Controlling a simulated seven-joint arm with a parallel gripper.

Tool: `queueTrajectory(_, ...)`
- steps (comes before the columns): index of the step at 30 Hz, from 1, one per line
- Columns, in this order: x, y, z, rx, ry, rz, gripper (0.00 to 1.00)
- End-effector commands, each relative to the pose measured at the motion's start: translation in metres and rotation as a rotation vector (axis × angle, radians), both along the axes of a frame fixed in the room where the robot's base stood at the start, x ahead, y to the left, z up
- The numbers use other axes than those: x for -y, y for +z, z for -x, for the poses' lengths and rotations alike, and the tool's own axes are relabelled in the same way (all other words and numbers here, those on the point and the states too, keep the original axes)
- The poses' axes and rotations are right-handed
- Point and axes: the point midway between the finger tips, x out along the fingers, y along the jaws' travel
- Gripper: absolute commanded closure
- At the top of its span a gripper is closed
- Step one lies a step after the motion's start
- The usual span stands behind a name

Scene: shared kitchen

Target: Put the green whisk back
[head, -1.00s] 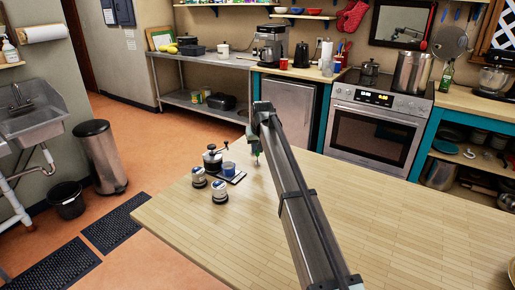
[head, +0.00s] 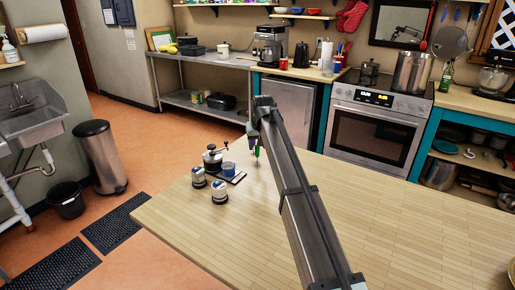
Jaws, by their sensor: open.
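My gripper (head: 257,150) hangs at the far end of my arm, over the back edge of the wooden counter (head: 400,225). A small bright green bit shows at its lower end in the head view. It is too small to tell whether this is the green whisk or part of the gripper. The fingers are tiny here, and I see nothing clearly held between them. A dark tray (head: 237,177) lies just left of and below the gripper in the picture. I cannot make out a whisk for certain anywhere else.
A hand grinder (head: 212,160) and a blue cup (head: 228,168) stand by the tray. Two lidded jars (head: 219,193) stand in front. The counter's middle and right are clear. The oven (head: 370,130) and a steel pot (head: 411,72) are beyond.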

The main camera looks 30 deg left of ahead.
Motion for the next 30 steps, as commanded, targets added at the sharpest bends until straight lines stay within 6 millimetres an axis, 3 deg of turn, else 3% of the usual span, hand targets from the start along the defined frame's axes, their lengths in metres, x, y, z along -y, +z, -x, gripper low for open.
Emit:
queueTrajectory(9, 0.017, 0.056, 0.016, 0.001, 0.000, -0.001, 0.54)
queueTrajectory(15, 0.023, 0.078, 0.023, 0.001, 0.000, -0.001, 0.54)
queueTrajectory(30, 0.026, 0.088, 0.026, 0.000, 0.000, 0.000, 0.54)
